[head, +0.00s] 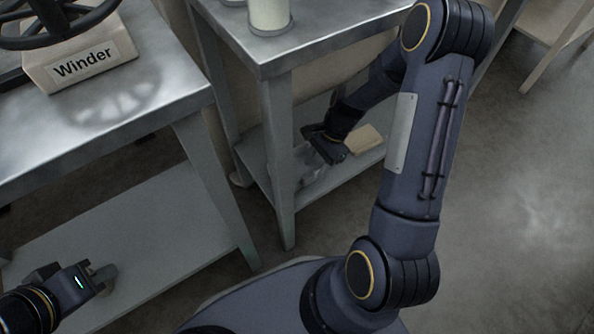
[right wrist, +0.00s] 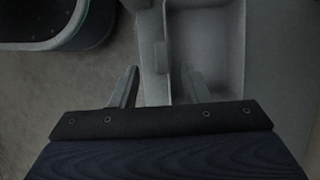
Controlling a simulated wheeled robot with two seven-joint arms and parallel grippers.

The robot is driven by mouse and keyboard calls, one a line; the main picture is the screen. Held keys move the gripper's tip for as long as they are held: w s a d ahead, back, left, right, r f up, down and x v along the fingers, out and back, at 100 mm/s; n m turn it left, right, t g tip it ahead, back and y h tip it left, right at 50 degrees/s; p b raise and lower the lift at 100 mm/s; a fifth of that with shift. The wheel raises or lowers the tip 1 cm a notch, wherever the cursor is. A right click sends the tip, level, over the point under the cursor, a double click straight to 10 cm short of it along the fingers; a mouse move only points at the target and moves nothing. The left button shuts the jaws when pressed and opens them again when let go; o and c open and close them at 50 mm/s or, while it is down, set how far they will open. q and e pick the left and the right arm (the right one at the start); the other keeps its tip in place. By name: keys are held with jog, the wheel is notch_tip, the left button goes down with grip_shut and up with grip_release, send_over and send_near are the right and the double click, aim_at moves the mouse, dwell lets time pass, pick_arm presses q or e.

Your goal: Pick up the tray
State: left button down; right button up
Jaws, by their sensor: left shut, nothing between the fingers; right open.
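A grey, shallow, open tray (right wrist: 207,40) with rounded corners shows in the right wrist view. In the head view it is a pale shape (head: 313,172) on the lower shelf, partly hidden by my right gripper (head: 326,150). My right gripper is open; in the right wrist view its fingers (right wrist: 159,82) lie either side of the tray's left wall, one outside and one over the inside. I cannot tell whether they touch the wall. My left gripper (head: 100,280) is shut and empty at the lower left of the head view.
The tray's shelf (head: 345,172) is under a metal table (head: 320,22) bearing a pale cylinder (head: 269,12). A tan block (head: 363,138) lies on the shelf. A table leg (head: 281,150) stands left of my right gripper. Another table (head: 120,110) holds the Winder sign (head: 82,66). Floor at right is clear.

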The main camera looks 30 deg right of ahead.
aim_at(309, 175)
jog(key=b+x, duration=0.3)
jog(key=x, duration=0.2)
jog(key=shift+w+a, duration=0.15)
jog(key=shift+a, duration=0.05)
jog(key=shift+r, duration=0.1)
grip_shut()
